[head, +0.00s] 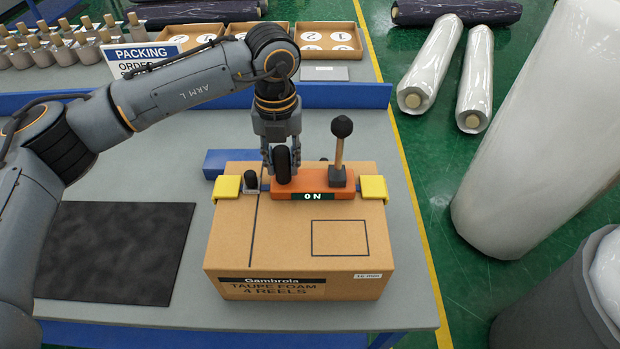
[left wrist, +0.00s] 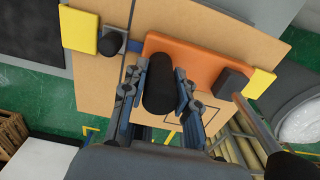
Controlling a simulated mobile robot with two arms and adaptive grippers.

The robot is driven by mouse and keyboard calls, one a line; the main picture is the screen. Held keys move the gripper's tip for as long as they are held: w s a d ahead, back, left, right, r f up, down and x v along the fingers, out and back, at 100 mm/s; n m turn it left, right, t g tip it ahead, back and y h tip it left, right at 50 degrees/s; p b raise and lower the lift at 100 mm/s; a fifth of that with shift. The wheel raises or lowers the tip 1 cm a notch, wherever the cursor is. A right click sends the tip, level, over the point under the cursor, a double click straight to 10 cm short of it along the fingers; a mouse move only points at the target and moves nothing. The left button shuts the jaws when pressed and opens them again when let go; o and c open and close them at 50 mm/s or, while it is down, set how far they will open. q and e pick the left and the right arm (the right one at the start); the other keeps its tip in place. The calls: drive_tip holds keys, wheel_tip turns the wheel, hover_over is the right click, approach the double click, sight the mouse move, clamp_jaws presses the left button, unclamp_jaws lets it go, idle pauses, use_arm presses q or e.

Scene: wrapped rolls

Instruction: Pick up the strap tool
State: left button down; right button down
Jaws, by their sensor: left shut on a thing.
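The strap tool (head: 312,185) is an orange block with an "ON" display, a black upright grip and a lever with a round black knob. It sits on top of the cardboard box (head: 290,270) near its back edge, between two yellow corner pieces. My left gripper (head: 281,164) comes down from above and is shut on the tool's black grip. In the left wrist view the fingers (left wrist: 158,90) stand on both sides of the grip, with the orange body (left wrist: 190,60) beyond. I cannot tell whether the tool touches the box top. My right gripper is not in view.
A black mat (head: 115,252) lies on the grey table, left of the box. A blue block (head: 230,161) is behind the box. Large wrapped rolls (head: 545,125) stand on the green floor to the right.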

use_arm(q)
drive_tip(key=shift+w+r, duration=0.1)
drive_tip(key=shift+r, duration=0.05)
drive_tip(key=shift+r+b, duration=0.3)
drive_tip(key=shift+r, duration=0.5)
drive_tip(key=s+d+r+b, duration=0.1)
drive_tip(key=s+r+b, duration=0.4)
drive_tip(key=s+r, duration=0.6)
drive_tip(key=s, duration=0.3)
drive_tip(key=shift+d+r+b, duration=0.15)
drive_tip(key=shift+d+b, duration=0.1)
drive_tip(key=shift+b, duration=0.1)
drive_tip(key=shift+w, duration=0.1)
drive_tip(key=w+a+p, duration=0.1)
drive_tip(key=w+p, duration=0.2)
drive_tip(key=w, duration=1)
drive_tip(key=shift+w+a, duration=0.2)
drive_tip(key=shift+w, duration=0.1)
idle(0.8)
drive_tip(key=shift+f+b, duration=2.2)
drive_tip(key=shift+f, duration=1)
